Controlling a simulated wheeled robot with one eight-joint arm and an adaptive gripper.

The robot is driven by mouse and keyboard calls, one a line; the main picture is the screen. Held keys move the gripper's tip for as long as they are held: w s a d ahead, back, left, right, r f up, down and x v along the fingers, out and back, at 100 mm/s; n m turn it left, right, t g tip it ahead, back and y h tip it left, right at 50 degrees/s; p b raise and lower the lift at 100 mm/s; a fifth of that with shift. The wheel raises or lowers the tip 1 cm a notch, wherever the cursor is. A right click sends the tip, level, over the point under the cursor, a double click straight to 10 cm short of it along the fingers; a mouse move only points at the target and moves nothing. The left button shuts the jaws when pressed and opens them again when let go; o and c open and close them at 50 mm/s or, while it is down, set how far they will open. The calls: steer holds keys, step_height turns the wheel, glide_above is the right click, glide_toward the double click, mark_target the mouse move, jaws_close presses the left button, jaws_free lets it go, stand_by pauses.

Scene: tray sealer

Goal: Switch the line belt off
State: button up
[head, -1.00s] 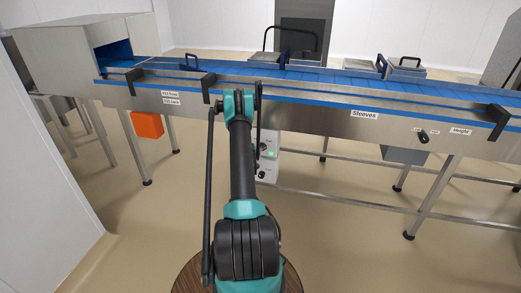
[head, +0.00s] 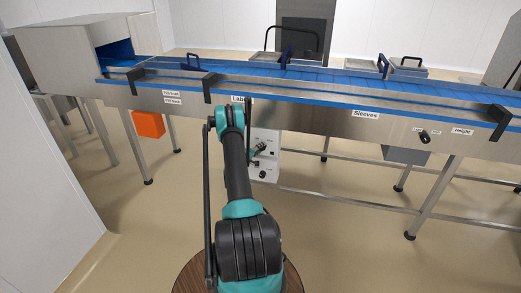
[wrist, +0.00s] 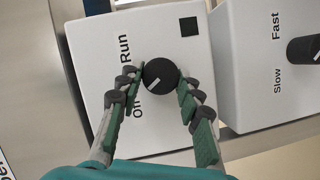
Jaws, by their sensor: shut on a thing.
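The line belt switch is a round black knob (wrist: 162,70) on a white box (wrist: 90,60), marked "Run" and "Off". Its white pointer line points down-left, towards "Off" in the wrist view. My gripper (wrist: 160,80) has one finger on each side of the knob and is shut on it. The small square lamp (wrist: 189,27) beside the knob looks dark. In the head view my gripper (head: 258,149) is at the front of the white box under the conveyor, and the arm hides part of it.
A second white box (wrist: 275,70) with a black knob (wrist: 304,49), marked "Slow" and "Fast", sits close beside. The blue conveyor (head: 340,75) with several trays runs above. An orange box (head: 148,124) hangs at the left. The floor in front is clear.

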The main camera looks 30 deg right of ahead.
steer(key=shift+f+n, duration=0.1)
steer(key=shift+n, duration=0.4)
steer(key=o, duration=1.2)
steer(key=shift+c, duration=0.2)
steer(key=r, duration=0.9)
steer(key=shift+s+d+r, duration=0.1)
steer(key=shift+s, duration=0.1)
steer(key=shift+w+r, duration=0.15)
steer(key=shift+r, duration=0.3)
